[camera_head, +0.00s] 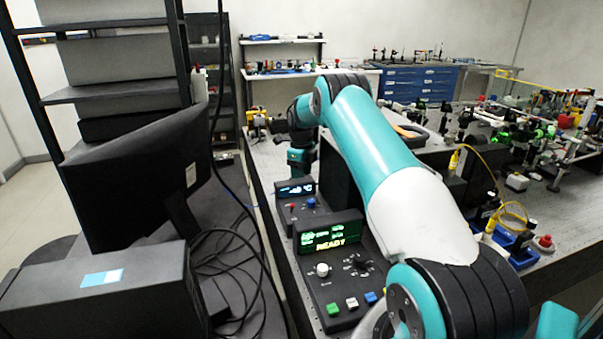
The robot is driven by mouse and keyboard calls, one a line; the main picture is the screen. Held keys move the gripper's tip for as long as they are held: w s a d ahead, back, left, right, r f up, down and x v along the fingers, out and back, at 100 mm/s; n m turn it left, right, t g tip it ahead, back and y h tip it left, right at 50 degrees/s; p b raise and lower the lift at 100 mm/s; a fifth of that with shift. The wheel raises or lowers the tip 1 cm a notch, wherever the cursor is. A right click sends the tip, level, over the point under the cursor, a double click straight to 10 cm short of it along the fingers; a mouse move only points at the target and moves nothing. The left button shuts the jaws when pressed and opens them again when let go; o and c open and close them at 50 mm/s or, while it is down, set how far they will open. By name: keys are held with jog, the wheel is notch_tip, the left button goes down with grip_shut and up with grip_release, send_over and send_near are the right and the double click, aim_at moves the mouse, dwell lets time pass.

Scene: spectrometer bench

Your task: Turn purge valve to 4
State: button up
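A black control box (318,282) stands on the bench in front of me, with a green-lit screen (330,236) reading READY. On its sloped face are a white knob (322,269), a black knob (360,262) with marks around it, and several coloured buttons. The markings are too small to read, so I cannot tell which control, if any, is the purge valve or where it is set. My arm reaches over the bench to the right of this box and bends down beyond it. The fingers of my gripper cannot be made out.
A monitor (135,180), loose cables and a dark case (110,295) fill the left. Optical parts crowd the right of the bench. A blue drawer cabinet (418,83) stands at the back.

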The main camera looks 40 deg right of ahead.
notch_tip(320, 180, up, 17)
jog(key=b, duration=0.1)
jog(key=shift+r+b, duration=0.2)
jog(key=shift+b, duration=0.2)
dwell(0.5)
